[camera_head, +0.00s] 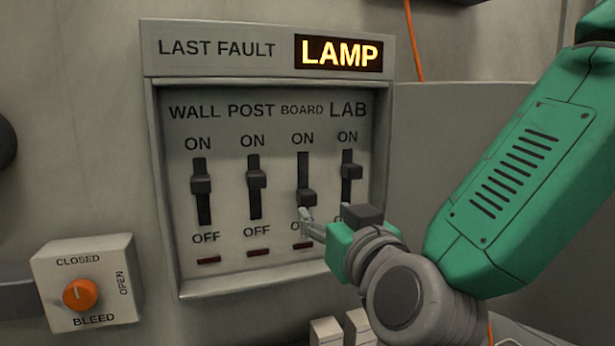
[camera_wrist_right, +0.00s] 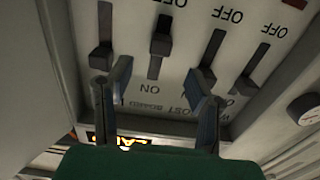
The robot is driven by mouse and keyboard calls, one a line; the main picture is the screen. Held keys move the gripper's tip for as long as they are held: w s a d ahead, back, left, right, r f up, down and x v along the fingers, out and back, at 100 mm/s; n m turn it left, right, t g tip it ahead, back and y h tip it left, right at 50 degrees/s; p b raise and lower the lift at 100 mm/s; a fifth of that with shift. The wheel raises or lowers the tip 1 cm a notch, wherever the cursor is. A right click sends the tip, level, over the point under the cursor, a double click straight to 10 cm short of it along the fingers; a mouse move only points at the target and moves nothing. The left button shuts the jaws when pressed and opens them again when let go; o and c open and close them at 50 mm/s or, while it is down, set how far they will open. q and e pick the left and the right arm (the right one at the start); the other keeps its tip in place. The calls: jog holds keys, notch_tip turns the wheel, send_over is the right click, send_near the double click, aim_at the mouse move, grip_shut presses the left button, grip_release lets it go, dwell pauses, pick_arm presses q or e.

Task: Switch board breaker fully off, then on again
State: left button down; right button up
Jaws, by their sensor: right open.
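The board breaker (camera_head: 305,198) is the third slider from the left in the recessed panel. Its dark knob sits low in its slot, nearer OFF than ON. In the wrist view, seen upside down, the board knob (camera_wrist_right: 160,45) is also toward the OFF side. My right gripper (camera_head: 307,222) is just below the board knob, hiding part of its OFF label. In the wrist view my right gripper (camera_wrist_right: 156,90) is open, its two fingers apart with nothing between the tips. I cannot tell whether a finger touches the knob. My left gripper is out of view.
The display (camera_head: 339,53) reads LAMP. An orange bleed knob (camera_head: 80,294) is at lower left.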

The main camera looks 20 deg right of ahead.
aim_at(310, 200)
jog(key=w+p, duration=0.1)
jog(key=w, duration=0.7)
jog(key=shift+w+a, duration=0.15)
jog(key=shift+w, duration=0.1)
grip_shut()
